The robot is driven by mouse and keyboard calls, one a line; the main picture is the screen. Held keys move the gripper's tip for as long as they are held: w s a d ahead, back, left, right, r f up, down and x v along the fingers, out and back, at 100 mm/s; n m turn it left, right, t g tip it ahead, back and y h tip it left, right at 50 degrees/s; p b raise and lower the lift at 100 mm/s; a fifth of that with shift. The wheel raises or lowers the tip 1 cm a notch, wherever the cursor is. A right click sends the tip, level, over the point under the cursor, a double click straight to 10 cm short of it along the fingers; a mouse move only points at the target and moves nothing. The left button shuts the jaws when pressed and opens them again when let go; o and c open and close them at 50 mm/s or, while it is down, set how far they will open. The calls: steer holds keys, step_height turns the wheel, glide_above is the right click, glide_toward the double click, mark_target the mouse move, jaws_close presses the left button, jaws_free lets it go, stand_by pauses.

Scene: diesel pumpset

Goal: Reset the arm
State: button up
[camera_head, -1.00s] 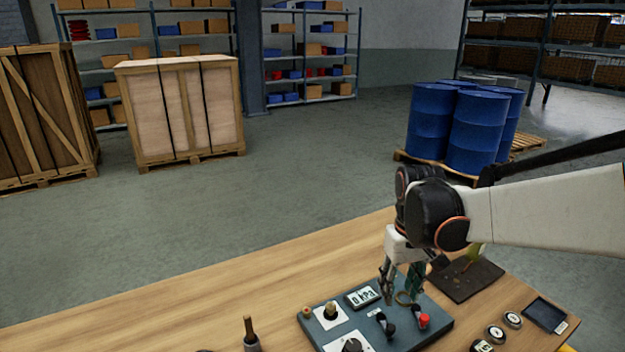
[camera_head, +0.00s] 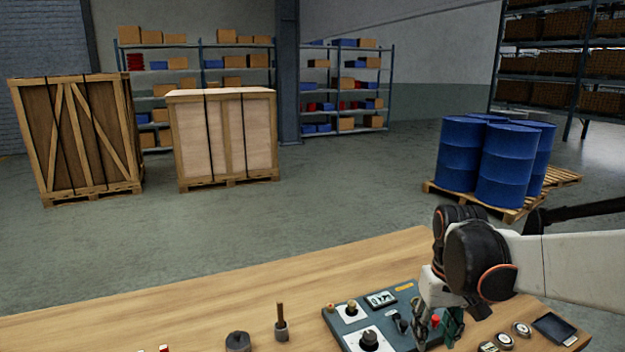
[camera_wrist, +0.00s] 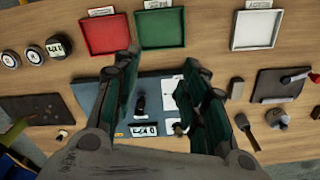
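My gripper (camera_head: 436,328) hangs from my arm at the lower right of the head view, over the right part of the blue-grey control panel (camera_head: 405,290). In the wrist view my gripper (camera_wrist: 168,85) is open, with its two dark green fingers well apart. I see nothing held between them. The panel (camera_wrist: 90,95) lies below the fingers, with a black lever (camera_wrist: 139,102) and a small display (camera_wrist: 143,130) showing in the gap. The fingers hide parts of the panel.
A red tray (camera_wrist: 84,36), a green tray (camera_wrist: 161,43) and a white tray (camera_wrist: 254,44) lie on the wooden table (camera_head: 200,320). Round gauges (camera_head: 521,329) sit right of the panel. Blue drums (camera_head: 510,165) and wooden crates (camera_head: 225,140) stand on the floor beyond.

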steer(key=s+a+r+t, duration=0.2)
steer(key=s+t, duration=0.1)
steer(key=s, duration=0.3)
steer(key=s+a+r+t, duration=0.2)
steer(key=s+t, duration=0.2)
steer(key=s, duration=0.2)
steer(key=shift+s+a+r+m, duration=0.15)
steer(key=shift+s+r+m, duration=0.15)
steer(key=shift+s+r, duration=0.1)
stand_by(1.9)
